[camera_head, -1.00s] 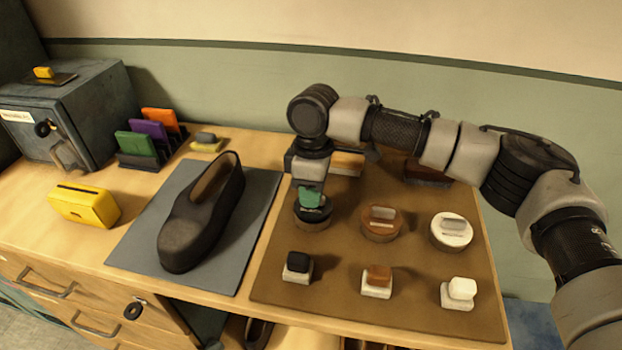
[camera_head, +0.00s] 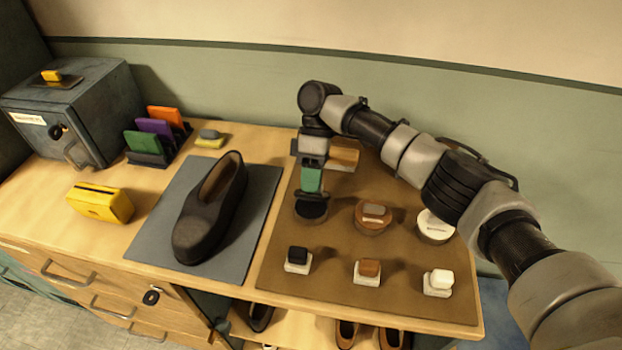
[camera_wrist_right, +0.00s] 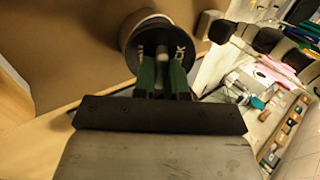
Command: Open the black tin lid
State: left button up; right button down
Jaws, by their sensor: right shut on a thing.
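The black tin (camera_head: 311,211) stands at the back left of the brown mat, its dark top showing. Its round black lid (camera_head: 313,195) is just above it, seen nearly edge-on, with a narrow gap that looks open. My right gripper (camera_head: 312,188), with green fingers, points down and is shut on the lid's handle. In the right wrist view the fingers (camera_wrist_right: 162,65) pinch the handle in the middle of the lid (camera_wrist_right: 147,62), which has pale letters. The pale tin wall (camera_wrist_right: 143,24) shows behind it. My left gripper is not in view.
A brown tin (camera_head: 373,217) and a white tin (camera_head: 436,226) stand to the right. Small black, brown and white blocks (camera_head: 298,259) line the mat's front. A dark shoe (camera_head: 210,215) lies on a grey mat (camera_head: 157,235) to the left.

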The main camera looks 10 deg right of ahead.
dwell(0.4)
jog(key=c, duration=1.2)
grip_release()
jog(key=shift+o, duration=0.2)
jog(key=shift+w+r, duration=0.1)
jog(key=shift+w+d+r, duration=0.1)
jog(key=shift+w+r, duration=0.15)
jog(key=p+v, duration=0.1)
jog(key=v, duration=0.8)
jog(key=shift+w+r, duration=0.2)
jog(key=shift+r, duration=0.15)
jog(key=shift+d, duration=0.1)
